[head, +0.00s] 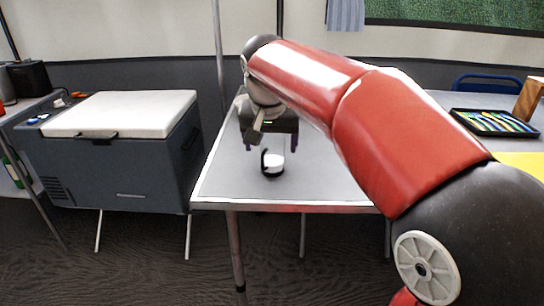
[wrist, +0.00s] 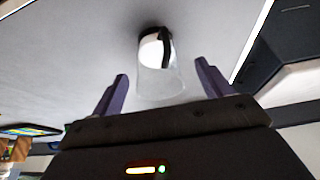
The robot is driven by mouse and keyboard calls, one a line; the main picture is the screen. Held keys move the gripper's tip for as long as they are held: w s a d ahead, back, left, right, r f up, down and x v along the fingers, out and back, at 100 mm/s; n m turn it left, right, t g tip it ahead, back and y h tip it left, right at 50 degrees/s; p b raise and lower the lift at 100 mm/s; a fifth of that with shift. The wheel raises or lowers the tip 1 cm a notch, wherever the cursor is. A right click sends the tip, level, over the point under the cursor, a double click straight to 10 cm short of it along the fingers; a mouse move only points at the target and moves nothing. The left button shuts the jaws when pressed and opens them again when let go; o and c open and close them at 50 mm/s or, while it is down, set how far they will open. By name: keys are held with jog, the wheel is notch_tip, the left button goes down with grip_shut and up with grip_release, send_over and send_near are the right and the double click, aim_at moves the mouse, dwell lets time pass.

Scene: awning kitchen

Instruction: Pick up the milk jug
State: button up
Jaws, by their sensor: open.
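The milk jug (head: 273,164) is a small vessel with white content and a dark handle and base. It stands on the grey table below my gripper in the head view. In the wrist view the jug (wrist: 157,80) looks clear-walled, with white inside and a dark strip along one side. My gripper (head: 270,147) is open and points down over the table, with its fingers apart. In the wrist view the purple fingers of my gripper (wrist: 162,72) lie on either side of the jug's near part, with gaps on both sides. Neither finger touches it.
The grey table (head: 330,185) is clear around the jug. A black tray of colourful items (head: 493,123) and a wooden block (head: 529,98) are at the far right. A cooler box with a white lid (head: 121,114) stands left of the table.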

aim_at(273, 151)
jog(key=x, duration=0.4)
jog(key=shift+w+d+f, duration=0.15)
jog(key=shift+f, duration=0.05)
jog(key=shift+r, duration=0.1)
jog(key=c, duration=1.2)
jog(key=shift+r, duration=0.15)
